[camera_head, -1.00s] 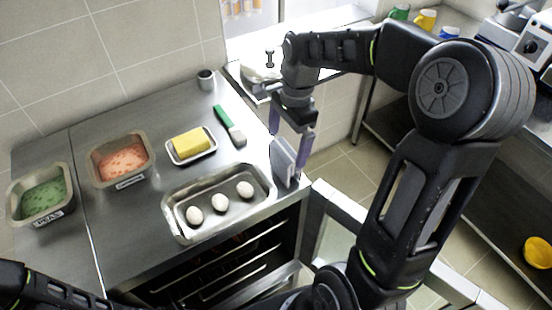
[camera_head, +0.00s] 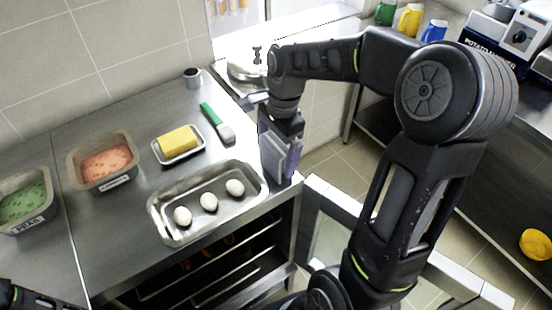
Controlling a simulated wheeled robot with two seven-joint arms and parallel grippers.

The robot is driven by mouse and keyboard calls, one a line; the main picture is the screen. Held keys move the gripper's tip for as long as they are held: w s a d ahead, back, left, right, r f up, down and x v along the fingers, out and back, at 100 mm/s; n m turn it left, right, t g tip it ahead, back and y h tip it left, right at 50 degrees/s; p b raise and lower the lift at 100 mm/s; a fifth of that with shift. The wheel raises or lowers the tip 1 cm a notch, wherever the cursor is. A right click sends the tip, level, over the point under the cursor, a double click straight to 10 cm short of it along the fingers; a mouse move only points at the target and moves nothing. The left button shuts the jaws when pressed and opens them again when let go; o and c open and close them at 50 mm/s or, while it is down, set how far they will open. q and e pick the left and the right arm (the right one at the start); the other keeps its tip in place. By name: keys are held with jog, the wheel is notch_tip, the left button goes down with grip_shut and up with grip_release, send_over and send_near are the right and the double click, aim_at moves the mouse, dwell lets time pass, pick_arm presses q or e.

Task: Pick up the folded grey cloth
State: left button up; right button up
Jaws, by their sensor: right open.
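The folded grey cloth (camera_head: 281,163) is at the right end of the steel counter, by its edge, partly hidden by my right gripper. It looks upright and flat-sided. My right gripper (camera_head: 280,156) points down at the cloth with its jaws open. Its purplish fingers overlap the cloth in the picture, and I cannot tell whether they touch it. Only a bit of my left arm shows in the bottom left corner, and its gripper is out of view.
A steel tray (camera_head: 172,236) with three eggs stands just left of the cloth. Behind it are a butter dish (camera_head: 199,156), a green-handled brush (camera_head: 212,116) and a small metal cup (camera_head: 192,78). Tubs of orange (camera_head: 76,180) and green food (camera_head: 48,222) stand left. An open oven door (camera_head: 345,203) is below right.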

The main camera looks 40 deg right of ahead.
notch_tip(320, 180, down, 3)
jog(key=shift+a+r+b, duration=0.1)
jog(key=shift+a+b, duration=0.05)
jog(key=shift+b, duration=0.55)
jog(key=c, duration=1.5)
jog(key=shift+r, duration=0.1)
notch_tip(320, 180, up, 10)
jog(key=shift+f, duration=0.1)
